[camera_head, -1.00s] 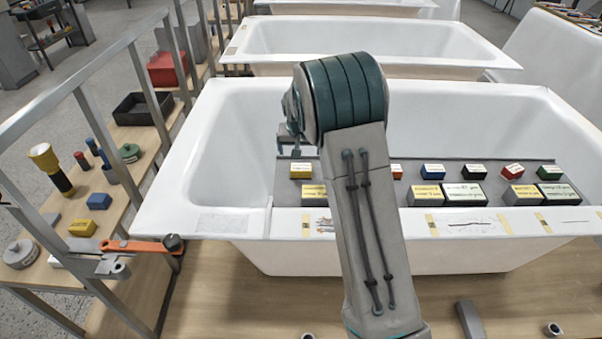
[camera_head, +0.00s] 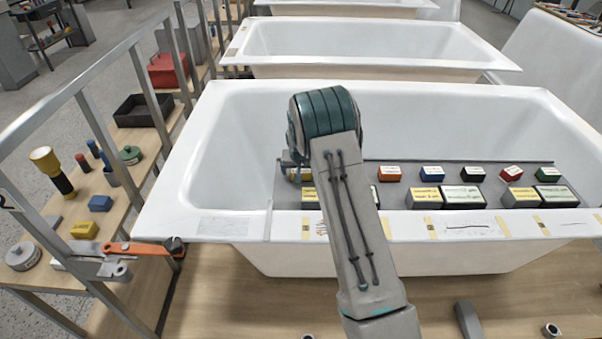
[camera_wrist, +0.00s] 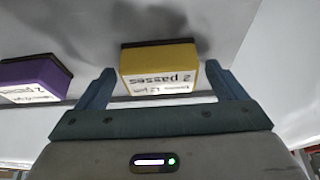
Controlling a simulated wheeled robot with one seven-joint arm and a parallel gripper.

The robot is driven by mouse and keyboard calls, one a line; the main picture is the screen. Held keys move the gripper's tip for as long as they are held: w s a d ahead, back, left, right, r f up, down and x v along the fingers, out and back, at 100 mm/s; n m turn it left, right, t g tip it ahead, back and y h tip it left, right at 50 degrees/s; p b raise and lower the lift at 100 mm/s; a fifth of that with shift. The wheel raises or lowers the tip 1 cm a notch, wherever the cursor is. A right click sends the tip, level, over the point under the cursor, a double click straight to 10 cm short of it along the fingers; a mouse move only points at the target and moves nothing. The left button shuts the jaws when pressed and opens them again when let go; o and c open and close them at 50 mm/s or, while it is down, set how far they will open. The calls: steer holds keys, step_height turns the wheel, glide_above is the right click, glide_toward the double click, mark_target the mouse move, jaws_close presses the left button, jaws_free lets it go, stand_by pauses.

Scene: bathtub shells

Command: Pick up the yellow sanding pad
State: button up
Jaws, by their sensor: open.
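The yellow sanding pad (camera_wrist: 160,57) has a white label reading "2 passes" and dark edging. In the wrist view it sits between and a little beyond the fingertips of my open gripper (camera_wrist: 160,72), apart from both. In the head view only part of the yellow pad (camera_head: 294,175) shows at the left end of the back row on the grey board; my arm and gripper cover the rest. Whether the pad lies at finger depth is hard to tell.
A purple pad (camera_wrist: 35,75) lies beside it in the wrist view. The grey board (camera_head: 400,195) spans the white bathtub (camera_head: 215,150) and carries orange (camera_head: 389,174), blue (camera_head: 432,174) and other labelled blocks. A metal rail (camera_head: 120,135) and shelf of tools stand left.

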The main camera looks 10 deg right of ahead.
steer(key=shift+w+f, duration=0.1)
steer(key=shift+f, duration=0.05)
steer(key=c, duration=1.1)
steer(key=shift+r, duration=0.45)
steer(key=r, duration=0.3)
steer(key=shift+s+d+r+b, duration=0.2)
steer(key=shift+d+r+b, duration=0.1)
steer(key=shift+r+b, duration=0.1)
steer(key=s+d+r, duration=0.2)
steer(key=d, duration=0.1)
steer(key=s+d+r, duration=0.2)
steer(key=d, duration=0.1)
steer(key=s+d+r+b, duration=0.1)
steer(key=s+d+r, duration=0.1)
steer(key=d, duration=0.1)
steer(key=shift+s+r, duration=0.1)
steer(key=shift+r, duration=0.1)
